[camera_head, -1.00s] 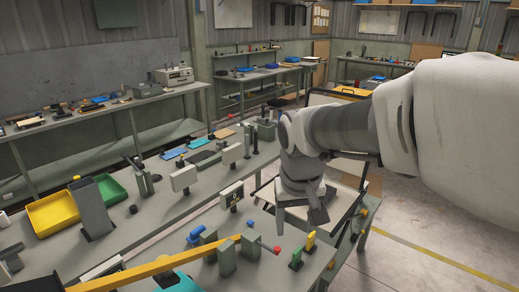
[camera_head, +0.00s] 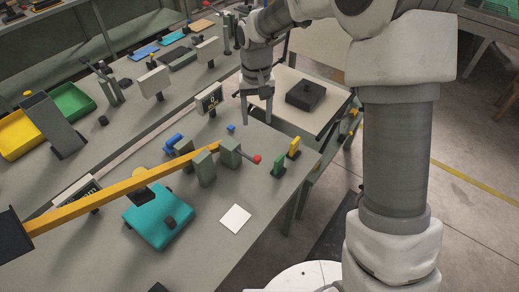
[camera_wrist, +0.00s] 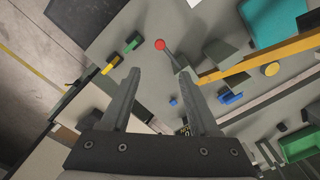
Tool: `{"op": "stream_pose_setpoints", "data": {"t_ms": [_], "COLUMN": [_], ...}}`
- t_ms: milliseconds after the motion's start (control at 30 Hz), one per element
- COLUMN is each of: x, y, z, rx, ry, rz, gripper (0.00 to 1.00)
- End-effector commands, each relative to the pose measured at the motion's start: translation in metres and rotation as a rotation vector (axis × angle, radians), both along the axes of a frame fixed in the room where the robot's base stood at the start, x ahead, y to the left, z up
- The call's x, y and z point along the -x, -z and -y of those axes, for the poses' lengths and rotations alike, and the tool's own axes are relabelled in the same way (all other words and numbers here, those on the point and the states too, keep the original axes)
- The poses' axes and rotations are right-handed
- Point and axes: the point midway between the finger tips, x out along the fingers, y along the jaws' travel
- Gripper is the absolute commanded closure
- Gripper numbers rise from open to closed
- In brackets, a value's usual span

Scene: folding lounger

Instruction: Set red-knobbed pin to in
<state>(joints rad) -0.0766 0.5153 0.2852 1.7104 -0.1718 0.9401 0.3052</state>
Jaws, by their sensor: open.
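The pin's red knob (camera_head: 257,159) sticks out to the right of a grey post (camera_head: 230,153) near the table's right end. In the wrist view the red knob (camera_wrist: 160,45) shows beyond my fingertips, on a thin rod leading to a grey block. A long yellow bar (camera_head: 120,188) runs from the lower left to the posts. My gripper (camera_head: 257,118) is open and empty, pointing down above the table's far right edge, behind the knob and apart from it. It also shows in the wrist view (camera_wrist: 160,82). How deep the pin sits inside the post is hidden.
A green block (camera_head: 278,164) and a yellow block (camera_head: 294,148) stand just right of the knob. A teal box (camera_head: 150,228) and a white card (camera_head: 235,219) lie in front. A pale board with a dark box (camera_head: 306,95) is behind right.

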Motion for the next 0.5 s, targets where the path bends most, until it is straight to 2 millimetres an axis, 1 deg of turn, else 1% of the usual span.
{"op": "stream_pose_setpoints", "data": {"t_ms": [167,500], "x": [0.001,0.002], "y": [0.033,0.108], "z": [0.000,0.001], "rx": [0.002,0.002], "ry": [0.000,0.000], "rz": [-0.005,-0.006], "gripper": [0.38,0.38]}}
